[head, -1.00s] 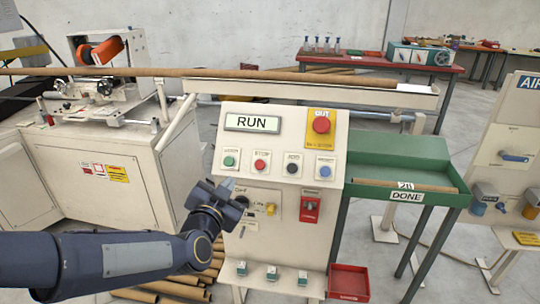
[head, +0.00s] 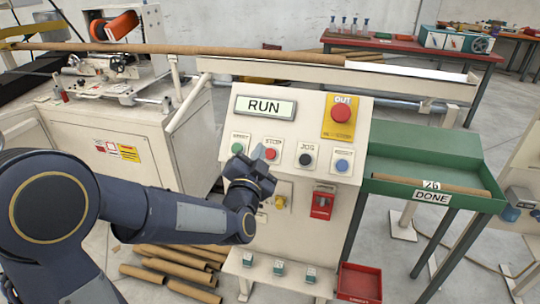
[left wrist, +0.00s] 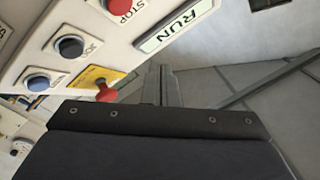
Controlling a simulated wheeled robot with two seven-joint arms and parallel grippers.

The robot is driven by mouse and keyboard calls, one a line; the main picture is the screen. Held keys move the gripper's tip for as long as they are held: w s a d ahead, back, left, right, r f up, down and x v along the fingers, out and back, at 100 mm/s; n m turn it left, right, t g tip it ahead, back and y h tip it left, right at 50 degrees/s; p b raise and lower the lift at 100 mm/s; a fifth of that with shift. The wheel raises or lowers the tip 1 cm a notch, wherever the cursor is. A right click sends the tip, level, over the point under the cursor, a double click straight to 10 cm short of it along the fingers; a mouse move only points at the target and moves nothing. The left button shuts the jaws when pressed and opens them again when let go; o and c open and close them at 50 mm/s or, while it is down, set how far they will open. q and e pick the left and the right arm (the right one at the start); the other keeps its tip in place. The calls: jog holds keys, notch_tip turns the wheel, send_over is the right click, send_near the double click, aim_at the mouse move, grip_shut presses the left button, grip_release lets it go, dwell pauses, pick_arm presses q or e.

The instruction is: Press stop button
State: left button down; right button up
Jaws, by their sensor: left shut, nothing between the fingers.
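The red stop button (head: 270,153) sits on the sloped white control panel (head: 225,125), between the green and black buttons. It also shows cut off at the top of the left wrist view (left wrist: 119,5), with the label STOP beside it. My left gripper (head: 258,154) is shut and empty, its tip right beside the stop button in the head view. In the left wrist view the fingers (left wrist: 166,88) appear apart from the button; I cannot tell the exact gap. The display (head: 265,106) reads RUN. My right gripper is out of view.
Close by are the green button (head: 238,149), black JOG button (head: 305,160), blue button (head: 342,166) and large red button (head: 341,113) on yellow. A long brown tube (head: 200,49) lies above and behind the panel. A green DONE tray (head: 420,150) stands right.

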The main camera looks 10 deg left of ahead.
aim_at(270, 148)
pick_arm(q)
jog(key=w+f+b, duration=0.3)
jog(key=w+f, duration=0.2)
jog(key=shift+w+b, duration=0.35)
dwell(1.9)
jog(key=shift+w+d+f+b, duration=0.1)
jog(key=shift+w+f+b, duration=0.1)
jog(key=shift+w+b, duration=0.15)
jog(key=shift+w+f+b, duration=0.3)
jog(key=shift+f+b, duration=0.05)
dwell(0.6)
jog(key=shift+r, duration=0.1)
jog(key=shift+s+r+p, duration=0.3)
jog(key=shift+s+r, duration=0.2)
jog(key=shift+s, duration=0.15)
